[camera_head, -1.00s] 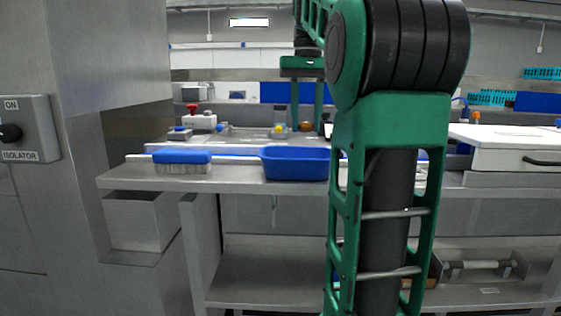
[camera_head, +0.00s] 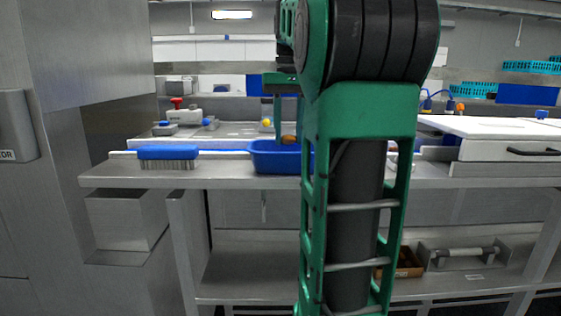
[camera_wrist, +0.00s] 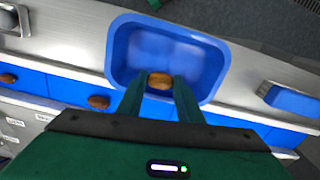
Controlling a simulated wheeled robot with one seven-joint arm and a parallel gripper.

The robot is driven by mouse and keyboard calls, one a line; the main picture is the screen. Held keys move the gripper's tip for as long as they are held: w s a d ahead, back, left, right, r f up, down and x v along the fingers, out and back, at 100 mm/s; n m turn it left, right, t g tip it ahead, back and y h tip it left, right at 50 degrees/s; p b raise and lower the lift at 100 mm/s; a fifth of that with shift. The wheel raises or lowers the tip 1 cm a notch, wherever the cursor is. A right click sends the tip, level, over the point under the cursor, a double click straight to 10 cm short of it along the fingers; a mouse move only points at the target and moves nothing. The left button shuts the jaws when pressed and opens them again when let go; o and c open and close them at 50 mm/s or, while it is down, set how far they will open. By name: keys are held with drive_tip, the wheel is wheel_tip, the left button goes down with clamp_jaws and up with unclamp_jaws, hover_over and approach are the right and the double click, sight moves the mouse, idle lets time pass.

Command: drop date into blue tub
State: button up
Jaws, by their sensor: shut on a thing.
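The blue tub (camera_head: 268,160) sits on the steel bench, partly hidden behind my arm in the head view. It fills the upper middle of the wrist view (camera_wrist: 120,50). A brown date (camera_wrist: 160,81) is between the fingertips of my gripper (camera_wrist: 160,86), which is shut on it. From the wrist, the date shows against the tub's inside, near the rim closest to the gripper. In the head view the date (camera_head: 289,139) is level with the tub's back rim; its exact height above the tub floor is unclear.
A blue brush (camera_head: 168,153) lies left of the tub on the bench. Two brown dates (camera_wrist: 98,102) (camera_wrist: 8,78) lie on a blue strip beside the tub in the wrist view. A white-topped unit (camera_head: 490,127) stands right. A small scale-like device (camera_head: 183,114) stands behind.

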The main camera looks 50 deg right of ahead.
drive_tip(key=o, duration=0.8)
drive_tip(key=shift+o, duration=0.2)
